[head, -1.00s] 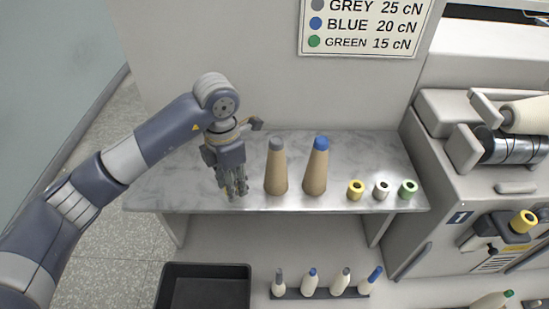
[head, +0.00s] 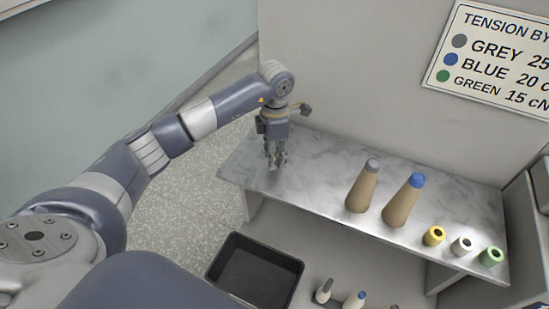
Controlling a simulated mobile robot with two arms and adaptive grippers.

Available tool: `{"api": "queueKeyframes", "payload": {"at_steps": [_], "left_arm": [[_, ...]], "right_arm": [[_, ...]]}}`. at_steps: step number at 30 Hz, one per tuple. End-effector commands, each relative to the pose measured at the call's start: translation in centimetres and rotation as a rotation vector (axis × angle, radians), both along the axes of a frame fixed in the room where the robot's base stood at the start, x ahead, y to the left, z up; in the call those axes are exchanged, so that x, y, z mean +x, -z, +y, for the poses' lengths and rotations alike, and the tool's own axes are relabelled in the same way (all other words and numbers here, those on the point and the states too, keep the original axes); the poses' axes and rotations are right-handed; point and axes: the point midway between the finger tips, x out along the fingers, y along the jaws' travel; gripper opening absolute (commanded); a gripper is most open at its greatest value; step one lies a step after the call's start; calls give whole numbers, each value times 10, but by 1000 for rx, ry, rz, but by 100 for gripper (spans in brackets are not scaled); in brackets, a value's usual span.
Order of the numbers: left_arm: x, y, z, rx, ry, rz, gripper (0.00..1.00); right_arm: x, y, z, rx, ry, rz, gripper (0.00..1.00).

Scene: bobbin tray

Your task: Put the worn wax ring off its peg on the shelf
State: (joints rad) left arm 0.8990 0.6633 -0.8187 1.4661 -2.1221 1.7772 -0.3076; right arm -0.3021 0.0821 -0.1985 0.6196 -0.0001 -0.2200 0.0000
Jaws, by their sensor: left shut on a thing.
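My left gripper (head: 276,160) points down over the left end of the grey marbled shelf (head: 318,172). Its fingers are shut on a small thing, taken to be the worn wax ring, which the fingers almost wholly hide. I cannot tell whether it touches the shelf. A yellow ring (head: 434,236), a white ring (head: 461,246) and a green ring (head: 491,256) stand in a row at the shelf's right end. My right gripper is not in view.
A grey-tipped cone (head: 363,188) and a blue-tipped cone (head: 404,202) stand mid-shelf, right of my left gripper. A black tray (head: 290,272) and several small bobbins (head: 324,291) are below. A tension sign (head: 490,60) hangs behind. The shelf's left end is clear around the gripper.

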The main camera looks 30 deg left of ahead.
Motion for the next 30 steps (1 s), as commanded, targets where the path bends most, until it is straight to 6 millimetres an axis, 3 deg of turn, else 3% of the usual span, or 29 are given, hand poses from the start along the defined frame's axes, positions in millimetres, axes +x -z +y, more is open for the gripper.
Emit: {"api": "queueKeyframes", "payload": {"at_steps": [4,11,21,22,24,30], "left_arm": [[1,6,3,-1,1,2,21],[0,34,2,0,1,1,21],[1,40,3,1,1,-1,21],[1,39,3,1,1,-1,36],[1,38,2,1,1,-1,51],[1,38,2,0,1,0,51]], "right_arm": [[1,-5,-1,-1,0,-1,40],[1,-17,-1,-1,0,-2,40],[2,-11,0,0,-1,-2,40],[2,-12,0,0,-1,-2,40],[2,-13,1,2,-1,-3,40],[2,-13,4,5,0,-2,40]]}}
